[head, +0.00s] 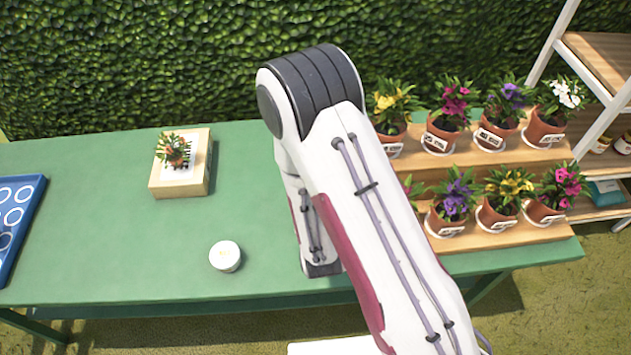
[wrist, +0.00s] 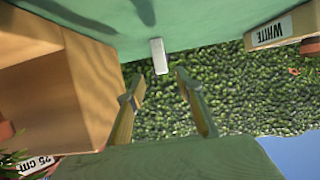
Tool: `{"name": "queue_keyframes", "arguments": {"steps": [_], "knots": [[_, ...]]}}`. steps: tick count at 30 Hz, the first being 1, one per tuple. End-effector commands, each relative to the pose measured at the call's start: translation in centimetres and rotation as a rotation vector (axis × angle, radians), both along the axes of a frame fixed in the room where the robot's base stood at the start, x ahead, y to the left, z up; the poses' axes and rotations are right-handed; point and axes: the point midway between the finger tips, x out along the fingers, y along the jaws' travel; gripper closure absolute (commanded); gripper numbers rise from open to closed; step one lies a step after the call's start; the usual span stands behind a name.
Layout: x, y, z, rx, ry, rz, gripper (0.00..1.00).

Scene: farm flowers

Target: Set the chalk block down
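In the wrist view, a small pale grey-white block (wrist: 158,56), which looks like the chalk block, is at the edge of the green table (wrist: 215,28). My gripper (wrist: 157,80) has its two fingers spread apart. The block shows beyond and between the fingertips, with a gap on each side and no visible contact. I cannot tell how far it is from them. In the head view my arm hides the gripper, and I cannot see the chalk block there.
A stepped wooden stand (head: 545,156) with several potted flowers is on the right. A wooden block (head: 165,188) with a small plant, a white round thing (head: 225,256) and a blue tray (head: 32,228) are on the left. Bare green tabletop lies between them.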

Motion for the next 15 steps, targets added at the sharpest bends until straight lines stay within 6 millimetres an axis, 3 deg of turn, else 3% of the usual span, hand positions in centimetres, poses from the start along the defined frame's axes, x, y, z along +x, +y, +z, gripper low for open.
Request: {"name": "queue_keyframes", "arguments": {"steps": [15], "knots": [[0.6,-0.1,1.2,0.024,0.027,-0.008,0.65]]}}
